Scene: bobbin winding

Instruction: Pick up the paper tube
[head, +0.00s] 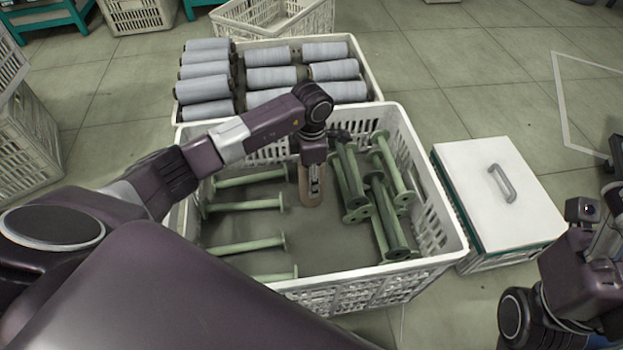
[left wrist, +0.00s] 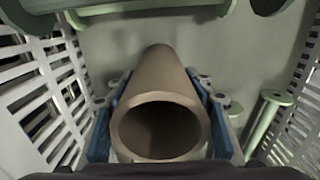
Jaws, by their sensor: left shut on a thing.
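The brown paper tube (head: 305,190) is inside the front white crate (head: 375,285), between the green bobbins at left and right. My left gripper (head: 314,182) reaches down into the crate and is shut on the tube. In the left wrist view the tube (left wrist: 160,75) lies between the two blue-padded fingers (left wrist: 160,125), its hollow open end facing the camera. I cannot tell whether its far end touches the crate floor. My right arm shows at the lower right of the head view; its fingers are not clearly seen.
Several green bobbins (head: 248,206) lie at the left in the crate and more are heaped at right (head: 385,215). A crate of grey yarn spools (head: 272,77) stands behind. A white-lidded box (head: 500,190) stands at right. The crate walls are close around the arm.

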